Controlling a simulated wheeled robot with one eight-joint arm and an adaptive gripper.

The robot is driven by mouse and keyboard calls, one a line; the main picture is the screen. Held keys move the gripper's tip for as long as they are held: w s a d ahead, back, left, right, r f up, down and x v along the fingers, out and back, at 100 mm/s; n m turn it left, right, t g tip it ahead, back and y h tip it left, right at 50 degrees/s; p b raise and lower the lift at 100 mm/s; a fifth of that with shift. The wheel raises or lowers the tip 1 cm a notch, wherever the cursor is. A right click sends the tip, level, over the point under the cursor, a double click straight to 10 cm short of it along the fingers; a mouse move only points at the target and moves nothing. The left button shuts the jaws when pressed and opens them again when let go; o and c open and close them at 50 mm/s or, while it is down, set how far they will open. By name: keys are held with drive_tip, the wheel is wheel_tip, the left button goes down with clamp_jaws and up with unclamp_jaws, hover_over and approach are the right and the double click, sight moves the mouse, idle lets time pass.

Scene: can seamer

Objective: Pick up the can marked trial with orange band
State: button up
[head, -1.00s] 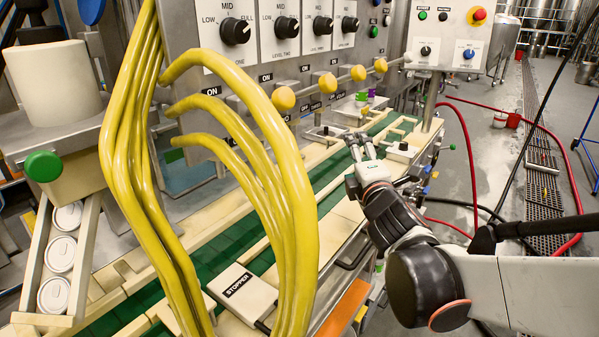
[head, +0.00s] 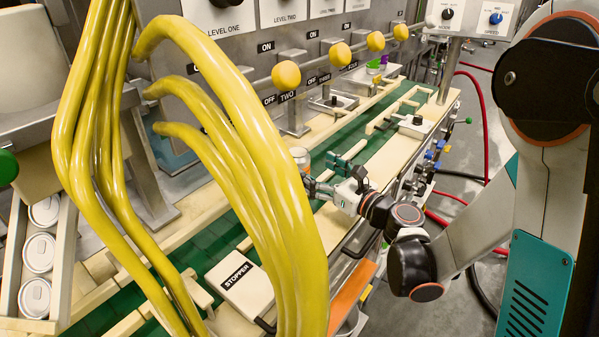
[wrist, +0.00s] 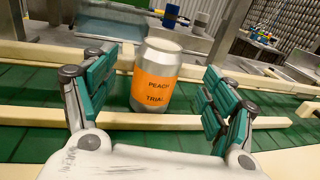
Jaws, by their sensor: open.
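The can (wrist: 156,80) is silver with an orange band that reads PEACH TRIAL. In the wrist view it stands upright on the green conveyor belt, between and beyond the fingers. In the head view only part of the can (head: 300,158) shows, beside the yellow hoses. My gripper (head: 328,174) reaches over the belt from the right, pointing at the can. In the wrist view my gripper (wrist: 157,103) has its teal-padded fingers spread wide on both sides. It is open and empty, and the fingers look apart from the can.
Thick yellow hoses (head: 232,150) arch across the front of the head view. Pale rails (wrist: 190,121) border the green belt (wrist: 35,141). A STOPPER block (head: 240,282) sits nearer on the line. White-lidded cans (head: 38,252) fill a left chute.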

wheel_tip(320, 180, down, 4)
drive_tip(key=shift+r+b, duration=0.1)
drive_tip(key=shift+b, duration=0.55)
drive_tip(key=shift+w+a+f, duration=0.15)
drive_tip(key=shift+f, duration=0.15)
drive_tip(key=shift+w+a+r+p, duration=0.2)
drive_tip(key=shift+w+p, duration=0.1)
drive_tip(key=shift+p, duration=0.1)
drive_tip(key=shift+w+a+p, duration=0.3)
drive_tip(key=shift+w+a, duration=0.1)
drive_tip(key=x, duration=0.5)
drive_tip(key=shift+w+f, duration=0.1)
drive_tip(key=c, duration=1.4)
